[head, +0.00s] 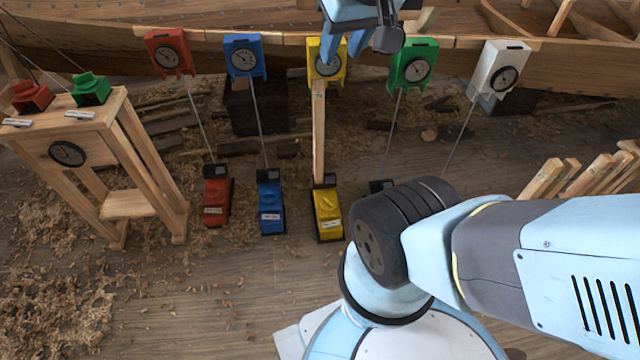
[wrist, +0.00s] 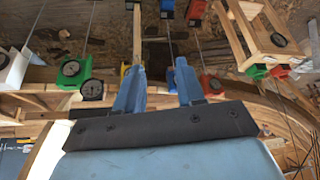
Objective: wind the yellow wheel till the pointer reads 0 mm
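The yellow block (head: 341,48) hangs on the hull's edge at the top middle of the head view. Its round dial (head: 328,66) is partly covered by my gripper, so the pointer's reading cannot be made out. A wooden strut runs down to a yellow base (head: 327,212) on the floor. I cannot pick out the yellow wheel clearly. My gripper (head: 340,58) is open in front of the yellow block; in the wrist view its fingers (wrist: 158,65) are apart with nothing held between them.
Red (head: 158,37), blue (head: 254,43), green (head: 425,50) and white (head: 515,55) dial blocks line the hull. Thin rods slope down from them. A wooden stand (head: 160,175) is at left. A black-rimmed dial (wrist: 91,89) is close to my gripper in the wrist view.

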